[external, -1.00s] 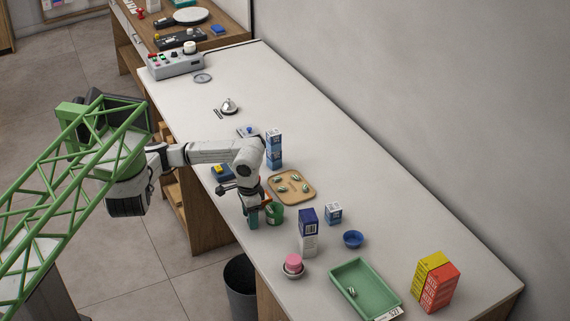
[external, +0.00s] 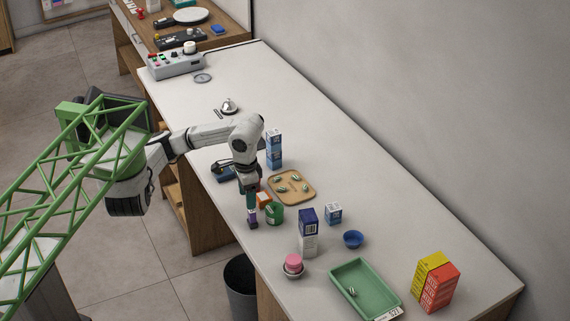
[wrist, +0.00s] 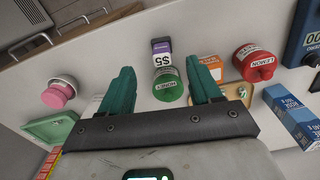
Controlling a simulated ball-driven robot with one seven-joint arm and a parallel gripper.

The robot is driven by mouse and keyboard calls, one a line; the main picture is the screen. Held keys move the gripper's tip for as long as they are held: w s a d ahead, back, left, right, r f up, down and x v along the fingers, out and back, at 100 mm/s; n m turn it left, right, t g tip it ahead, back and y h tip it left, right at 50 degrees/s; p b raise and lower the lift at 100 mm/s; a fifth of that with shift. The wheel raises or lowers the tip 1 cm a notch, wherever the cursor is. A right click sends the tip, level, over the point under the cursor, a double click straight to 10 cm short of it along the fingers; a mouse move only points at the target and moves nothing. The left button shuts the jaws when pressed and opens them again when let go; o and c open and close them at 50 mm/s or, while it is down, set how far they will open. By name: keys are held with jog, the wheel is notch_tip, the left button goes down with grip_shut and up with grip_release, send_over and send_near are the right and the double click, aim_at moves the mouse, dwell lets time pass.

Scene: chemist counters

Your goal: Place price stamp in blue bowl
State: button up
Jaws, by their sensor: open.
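The likely price stamp, a small purple and black block with a "$5" label, stands on the white counter near its front edge in the external view (external: 253,216). In the wrist view the price stamp (wrist: 162,48) lies beyond the gap between my fingertips, just past a green labelled container (wrist: 168,87). My gripper (external: 250,203) is open with its teal fingers pointing down above the stamp; in the external view I cannot tell if they touch it. The wrist view shows the fingers (wrist: 163,78) spread and empty. The blue bowl (external: 353,240) sits to the right and looks empty.
The green container (external: 275,214) and an orange block (external: 264,200) stand close to my gripper.

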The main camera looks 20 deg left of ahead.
jog(key=shift+r, duration=0.95)
jog(key=shift+c, duration=0.3)
